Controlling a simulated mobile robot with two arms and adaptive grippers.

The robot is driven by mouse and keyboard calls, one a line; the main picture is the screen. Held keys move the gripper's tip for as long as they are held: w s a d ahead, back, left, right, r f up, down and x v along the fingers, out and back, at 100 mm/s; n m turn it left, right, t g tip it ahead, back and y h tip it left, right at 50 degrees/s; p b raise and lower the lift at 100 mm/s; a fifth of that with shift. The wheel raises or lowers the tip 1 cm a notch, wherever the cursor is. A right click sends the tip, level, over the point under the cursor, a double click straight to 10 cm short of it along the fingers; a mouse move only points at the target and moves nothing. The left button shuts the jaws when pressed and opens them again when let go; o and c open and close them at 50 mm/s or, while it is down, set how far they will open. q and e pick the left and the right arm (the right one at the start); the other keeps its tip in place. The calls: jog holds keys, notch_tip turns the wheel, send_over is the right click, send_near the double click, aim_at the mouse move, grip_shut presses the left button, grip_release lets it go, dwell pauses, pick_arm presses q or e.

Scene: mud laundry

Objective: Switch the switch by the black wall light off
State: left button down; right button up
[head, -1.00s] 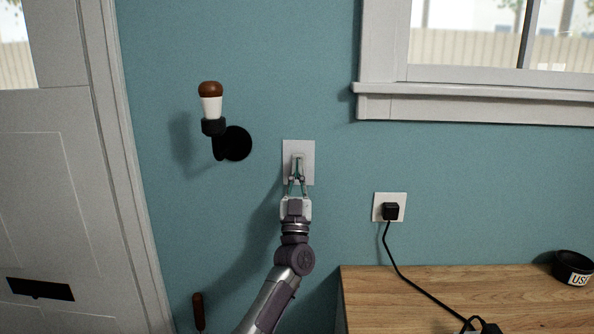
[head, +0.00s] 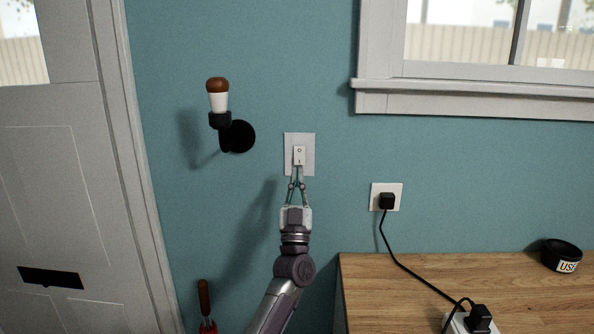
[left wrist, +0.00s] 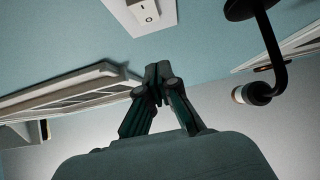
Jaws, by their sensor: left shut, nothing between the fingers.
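A white switch plate (head: 308,143) is on the teal wall, with a small rocker switch (head: 299,155) in its middle, marked O at the top and I at the bottom. The switch also shows at the top of the left wrist view (left wrist: 147,13). The black wall light (head: 237,137), with a white and brown bulb, is to the left of the plate and looks unlit. My left gripper (head: 298,170) is shut and empty, its fingertips just below the rocker in the head view. In the left wrist view the fingertips (left wrist: 158,72) appear apart from the switch. My right gripper is not in view.
A white outlet (head: 376,191) with a black plug is to the right. A wooden counter (head: 400,275) below holds a black bowl (head: 561,256) and a power strip (head: 457,324). A grey door (head: 60,180) is at left, a window sill (head: 470,105) at upper right.

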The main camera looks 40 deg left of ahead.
pick_arm(q)
jog(key=s+r+b+v, duration=0.1)
jog(key=v, duration=0.5)
jog(key=shift+d, duration=0.35)
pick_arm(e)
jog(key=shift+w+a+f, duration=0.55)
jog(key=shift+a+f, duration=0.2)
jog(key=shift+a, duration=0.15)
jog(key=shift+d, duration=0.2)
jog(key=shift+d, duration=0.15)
pick_arm(q)
jog(key=shift+f, duration=0.1)
